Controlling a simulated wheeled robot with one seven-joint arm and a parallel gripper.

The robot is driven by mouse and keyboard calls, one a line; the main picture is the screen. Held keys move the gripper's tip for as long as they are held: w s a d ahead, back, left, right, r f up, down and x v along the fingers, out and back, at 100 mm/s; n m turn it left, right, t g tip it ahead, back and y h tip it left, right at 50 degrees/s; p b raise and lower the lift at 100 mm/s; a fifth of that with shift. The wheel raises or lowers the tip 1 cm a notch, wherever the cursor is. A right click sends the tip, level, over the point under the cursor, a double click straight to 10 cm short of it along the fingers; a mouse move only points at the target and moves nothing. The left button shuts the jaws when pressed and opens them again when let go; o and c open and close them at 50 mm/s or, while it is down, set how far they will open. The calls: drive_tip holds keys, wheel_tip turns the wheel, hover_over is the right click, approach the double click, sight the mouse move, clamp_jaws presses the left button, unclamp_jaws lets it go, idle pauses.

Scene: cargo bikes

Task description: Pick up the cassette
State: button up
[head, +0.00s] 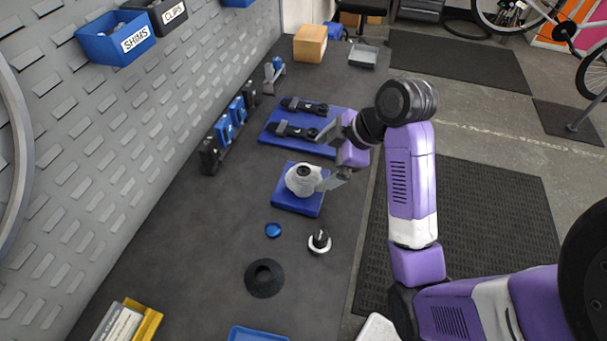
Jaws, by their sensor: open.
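A pale grey, rounded stepped piece with a dark hole in its top, which looks like the cassette (301,181), sits on a small square blue mat (312,208) on the dark workbench. My gripper (324,157) is open, its two fingers apart and pointing left. The nearer finger is beside the right side of the cassette in the picture and overlaps its edge. I cannot tell if they touch. Nothing shows between the fingers.
Behind is a larger blue mat (274,143) with two black parts (296,131). Nearer stand a blue cap (273,230), a black-and-white part (319,241) and a black flared disc (265,278). A slotted grey panel (130,130) borders the left; a cardboard box (310,43) is far back.

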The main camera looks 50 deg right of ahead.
sight(308, 175)
drive_tip(key=shift+s+a+b+x, duration=0.15)
drive_tip(key=shift+b+x, duration=1.3)
drive_tip(key=shift+b, duration=0.05)
drive_tip(key=shift+s+a+b+x, duration=0.1)
drive_tip(key=shift+s+b+x, duration=0.05)
drive_tip(key=shift+b+x, duration=1.35)
drive_tip(key=shift+p+x, duration=0.3)
drive_tip(key=shift+x, duration=0.8)
drive_tip(key=shift+r, duration=0.1)
drive_tip(key=c, duration=1.8)
